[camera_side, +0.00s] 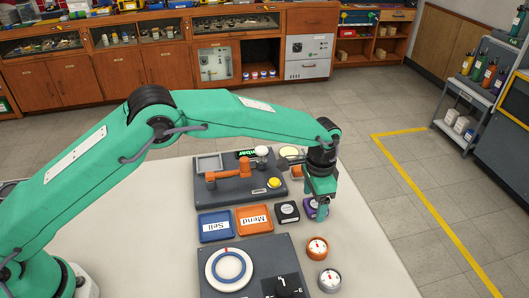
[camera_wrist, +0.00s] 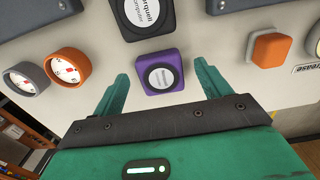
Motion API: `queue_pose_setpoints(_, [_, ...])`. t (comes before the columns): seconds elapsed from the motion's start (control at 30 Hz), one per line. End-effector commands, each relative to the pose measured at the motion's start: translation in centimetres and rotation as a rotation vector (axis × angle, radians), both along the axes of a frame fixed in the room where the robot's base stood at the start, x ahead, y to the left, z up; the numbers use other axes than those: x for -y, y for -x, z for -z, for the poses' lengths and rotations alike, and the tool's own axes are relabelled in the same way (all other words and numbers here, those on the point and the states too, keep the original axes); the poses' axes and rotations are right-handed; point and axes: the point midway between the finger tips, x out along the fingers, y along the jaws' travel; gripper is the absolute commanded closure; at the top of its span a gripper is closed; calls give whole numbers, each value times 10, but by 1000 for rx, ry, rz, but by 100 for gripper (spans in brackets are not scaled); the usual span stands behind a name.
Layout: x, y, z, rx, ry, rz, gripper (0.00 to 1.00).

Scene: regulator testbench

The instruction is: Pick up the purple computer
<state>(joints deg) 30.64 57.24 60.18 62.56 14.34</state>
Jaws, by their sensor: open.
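The purple computer (camera_wrist: 149,58) is a small rounded block with a round white label. In the wrist view it lies between and beyond the two green fingers of my gripper (camera_wrist: 161,72), which are spread apart with nothing held. In the side view my gripper (camera_side: 322,207) points down at the right of the work surface, and the purple computer (camera_side: 308,203) shows partly behind it. The gripper hides part of the computer there. I cannot tell the exact height of the fingertips above the table.
A dark computer (camera_side: 288,211) sits just left of the purple one. An orange gauge (camera_side: 317,248) and a grey gauge (camera_side: 329,280) stand nearer the camera. An orange Mend tray (camera_side: 254,219), a blue Sell tray (camera_side: 215,226) and a dial console (camera_side: 262,252) lie left.

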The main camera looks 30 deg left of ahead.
Motion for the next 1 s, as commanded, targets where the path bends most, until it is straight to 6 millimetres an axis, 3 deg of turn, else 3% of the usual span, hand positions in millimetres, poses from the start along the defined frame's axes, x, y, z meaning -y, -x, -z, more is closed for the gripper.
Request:
queue_pose_setpoints(0.13, [0,0,10,-1,-1,0,24])
queue_pose_setpoints(0.63, [0,0,10,0,0,0,24])
queue_pose_setpoints(0.9, [0,0,10,0,0,0,74])
queue_pose_setpoints(1.0, [0,0,9,1,1,0,74])
